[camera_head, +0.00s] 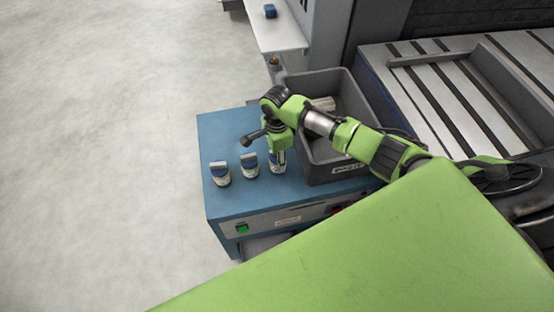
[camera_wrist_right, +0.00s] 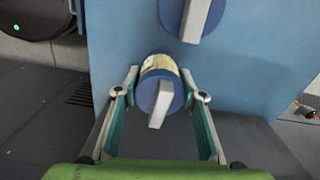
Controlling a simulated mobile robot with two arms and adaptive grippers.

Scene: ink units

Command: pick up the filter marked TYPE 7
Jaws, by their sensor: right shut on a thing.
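Three small filters with blue tops and pale bodies stand in a row on a blue cabinet (camera_head: 230,137): a left one (camera_head: 219,174), a middle one (camera_head: 249,164) and a right one (camera_head: 278,161). My right gripper (camera_head: 278,149) is down at the right filter. In the right wrist view, my gripper (camera_wrist_right: 158,100) is shut on this filter (camera_wrist_right: 160,68), with a finger on each side of it. Another filter (camera_wrist_right: 190,14) shows beyond it, clear of the fingers. The labels are too small to read, so I cannot tell which is TYPE 7. My left gripper is out of view.
A grey bin (camera_head: 320,172) with pale items inside stands close to the right of the held filter. A slotted metal machine bed (camera_head: 440,85) lies further right. A white ledge (camera_head: 280,38) with a small blue object (camera_head: 270,11) is at the back. Open floor lies left.

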